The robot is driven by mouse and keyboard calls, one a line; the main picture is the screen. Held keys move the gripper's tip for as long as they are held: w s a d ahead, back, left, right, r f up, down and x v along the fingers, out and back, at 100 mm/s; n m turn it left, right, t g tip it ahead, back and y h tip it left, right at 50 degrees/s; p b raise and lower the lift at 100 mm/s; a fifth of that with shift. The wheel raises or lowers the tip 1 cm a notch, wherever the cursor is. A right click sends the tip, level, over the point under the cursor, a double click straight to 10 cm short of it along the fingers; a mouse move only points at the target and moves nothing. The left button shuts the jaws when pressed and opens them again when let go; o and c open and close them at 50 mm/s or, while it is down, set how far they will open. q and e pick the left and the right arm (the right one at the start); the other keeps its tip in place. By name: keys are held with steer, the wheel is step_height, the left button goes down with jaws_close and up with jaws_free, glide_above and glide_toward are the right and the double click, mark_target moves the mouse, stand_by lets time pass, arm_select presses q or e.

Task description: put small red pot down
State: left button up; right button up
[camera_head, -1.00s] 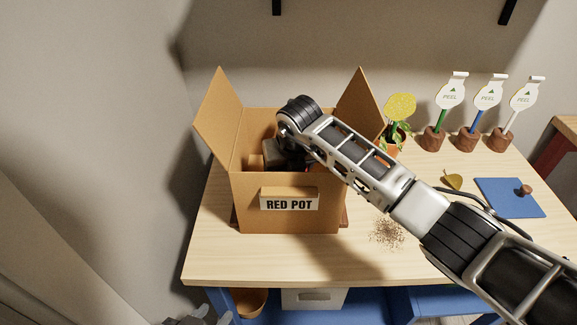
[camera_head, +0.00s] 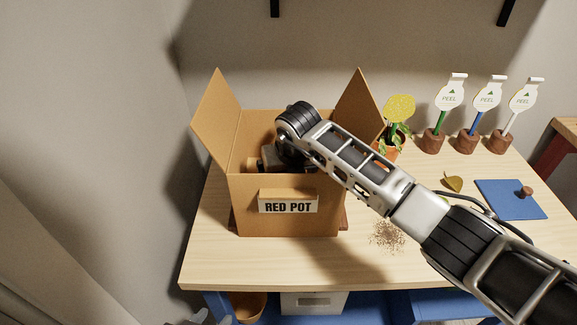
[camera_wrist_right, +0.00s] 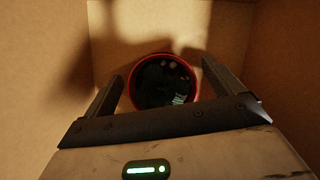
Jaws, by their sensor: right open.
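The small red pot (camera_wrist_right: 164,86) shows in the right wrist view, its red rim around a dark inside. It is inside the cardboard box (camera_head: 255,215), which has a RED POT label (camera_head: 288,207) on its front. My right gripper (camera_wrist_right: 163,69) is open, with one finger on each side of the pot and narrow gaps visible. In the head view my right arm reaches down into the box and the front wall hides the pot. Only a small grey part of my left gripper (camera_head: 197,320) shows at the bottom edge; its jaws cannot be made out.
The box flaps (camera_head: 217,118) stand up. A yellow-topped plant (camera_head: 398,112) and several labelled tools in brown holders stand right of the box. A blue mat (camera_head: 510,200), a leaf (camera_head: 452,182) and spilled soil (camera_head: 388,235) lie on the wooden table (camera_head: 225,265).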

steer(key=v, duration=1.3)
steer(key=shift+w+a, duration=0.1)
steer(key=shift+w, duration=0.05)
